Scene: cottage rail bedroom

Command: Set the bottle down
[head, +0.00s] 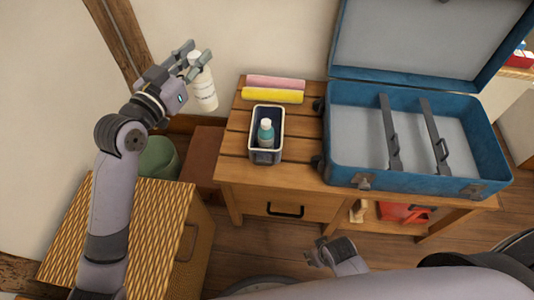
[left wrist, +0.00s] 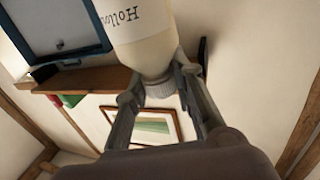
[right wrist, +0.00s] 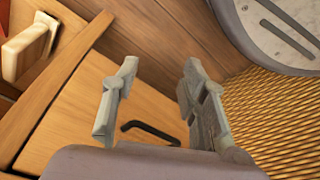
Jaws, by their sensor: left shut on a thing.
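A white bottle (head: 204,88) with small dark lettering hangs from my left gripper (head: 188,58), in the air left of the wooden bench and in front of the wall. It tilts slightly. In the left wrist view the fingers (left wrist: 159,85) are shut on its ribbed cap, and the bottle's body (left wrist: 140,25) extends beyond them; its far end is out of frame. My right gripper (head: 322,253) is low in front of the bench. In the right wrist view its fingers (right wrist: 155,95) are apart with nothing between them.
A woven cabinet (head: 150,215) and green bin (head: 160,155) stand left. Bare slats show beside the dark bin.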

